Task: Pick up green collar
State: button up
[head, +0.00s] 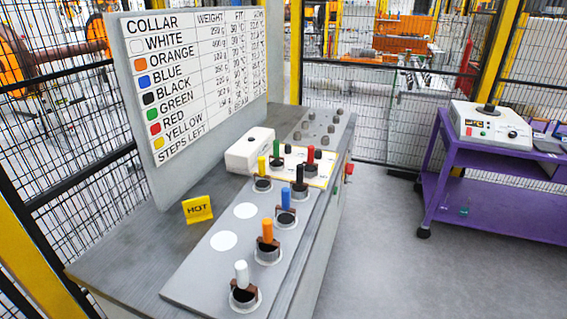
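The green-handled collar (277,149) stands upright at the far part of the grey bench panel, on a white and yellow plate (322,182). Its lower part is partly hidden by the things in front of it. A red-handled collar (311,155) stands on the same plate to its right, and a yellow-handled one (262,166) is nearer, to its left. Black (300,174), blue (286,199), orange (267,231) and white (242,274) handled collars stand in a row toward the near end. My gripper is not in view.
A white box (249,151) sits left of the green collar. A yellow HOT sign (197,209) stands on the bench. A large board (200,85) lists collar colours behind the bench. A purple cart (500,190) with a device stands right. The floor between is clear; mesh fencing surrounds it.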

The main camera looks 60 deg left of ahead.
aim_at(276, 143)
jog(key=i+u, duration=0.8)
jog(key=i, duration=0.15)
jog(key=i+l+u, duration=0.35)
jog(key=i+u, duration=0.8)
jog(key=i+l+u, duration=0.4)
jog(key=i+u, duration=0.2)
jog(key=u, duration=0.25)
jog(key=i+u, duration=0.2)
jog(key=u, duration=0.25)
jog(key=i+u, duration=0.15)
jog(key=u, duration=0.3)
jog(key=i+l+u, duration=0.2)
jog(key=u, duration=0.25)
jog(key=i+l+u, duration=0.1)
jog(key=u, duration=0.35)
jog(key=i+l+u, duration=0.25)
jog(key=k+l, duration=0.05)
jog(key=k, duration=0.05)
